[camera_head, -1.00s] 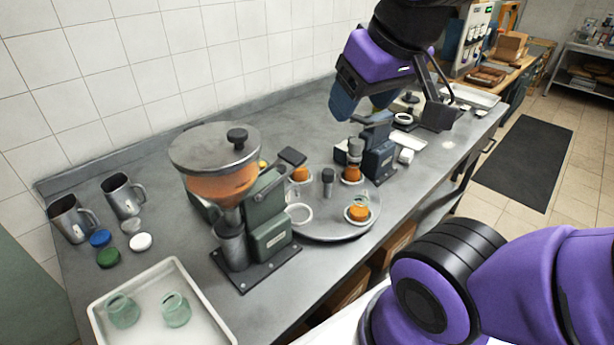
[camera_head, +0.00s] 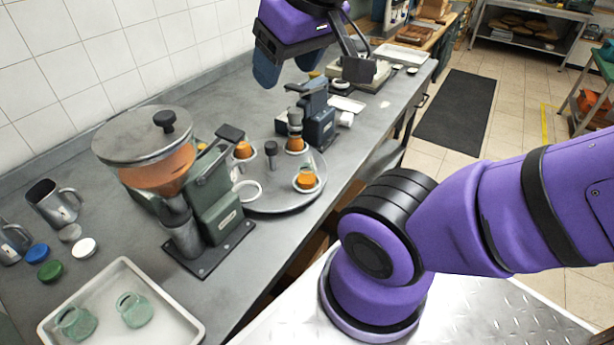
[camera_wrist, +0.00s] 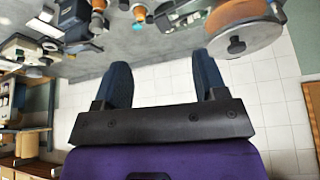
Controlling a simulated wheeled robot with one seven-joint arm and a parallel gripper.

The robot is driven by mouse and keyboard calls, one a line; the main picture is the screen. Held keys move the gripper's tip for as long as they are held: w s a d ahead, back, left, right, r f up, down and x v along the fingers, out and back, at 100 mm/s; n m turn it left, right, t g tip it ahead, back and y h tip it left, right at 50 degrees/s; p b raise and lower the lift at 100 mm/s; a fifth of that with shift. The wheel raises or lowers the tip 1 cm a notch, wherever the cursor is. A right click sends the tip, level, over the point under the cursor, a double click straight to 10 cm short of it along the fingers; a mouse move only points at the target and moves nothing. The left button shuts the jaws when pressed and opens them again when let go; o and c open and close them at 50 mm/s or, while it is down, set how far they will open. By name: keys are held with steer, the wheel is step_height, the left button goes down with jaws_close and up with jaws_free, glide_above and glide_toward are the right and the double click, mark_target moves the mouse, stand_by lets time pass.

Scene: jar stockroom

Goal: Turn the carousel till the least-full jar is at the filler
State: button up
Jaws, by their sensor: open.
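The round grey carousel (camera_head: 290,203) lies on the bench with a dark upright knob (camera_head: 271,153) at its middle. It bears orange-filled jars: a left rear jar (camera_head: 243,150), a rear jar (camera_head: 295,145) by the blue machine, and a front right jar (camera_head: 306,181) with clear glass above its fill. A white ring (camera_head: 247,190) beside the filler looks empty. The filler (camera_head: 214,197) has an orange-filled hopper. Exact fill levels are too small to compare. My gripper (camera_head: 289,66) is open and empty, above and behind the carousel; its fingers show in the wrist view (camera_wrist: 163,80).
A blue machine (camera_head: 318,115) stands at the carousel's rear right. A white tray (camera_head: 180,322) with two green glass jars is at front left. Metal mugs (camera_head: 54,203) and coloured lids (camera_head: 50,270) stand at left. The floor has a dark mat (camera_head: 455,112).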

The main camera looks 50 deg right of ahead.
steer(key=shift+w, duration=0.1)
steer(key=n+g, duration=0.5)
steer(key=n, duration=0.4)
glide_above(271, 144)
step_height(271, 144, down, 23)
steer(key=shift+f, duration=0.15)
step_height(271, 144, down, 10)
steer(key=shift+f, duration=0.25)
jaws_close()
